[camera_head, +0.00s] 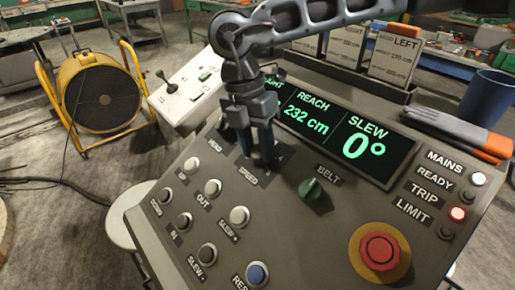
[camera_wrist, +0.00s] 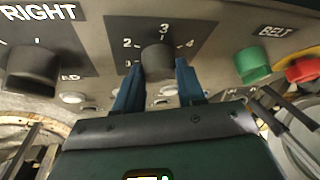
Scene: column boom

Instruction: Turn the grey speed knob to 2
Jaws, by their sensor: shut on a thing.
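The grey speed knob (camera_wrist: 158,62) sits on a dark plate marked with 2, 3 and 4 in the wrist view. The 3 is straight above the knob, the 2 to its left and the 4 to its right. I cannot make out where its pointer stands. My gripper (camera_wrist: 160,67) has one blue finger on each side of the knob and is shut on it. In the head view my gripper (camera_head: 261,158) reaches down to the panel at the SPEED label (camera_head: 248,179) and hides the knob.
A green BELT knob (camera_head: 315,192) and a red stop button (camera_head: 379,250) are to the right. Several push buttons (camera_head: 212,187) are on the left. The display (camera_head: 340,135) reads reach 232 cm and slew 0°. Another dark knob (camera_wrist: 32,68) is beside the speed plate.

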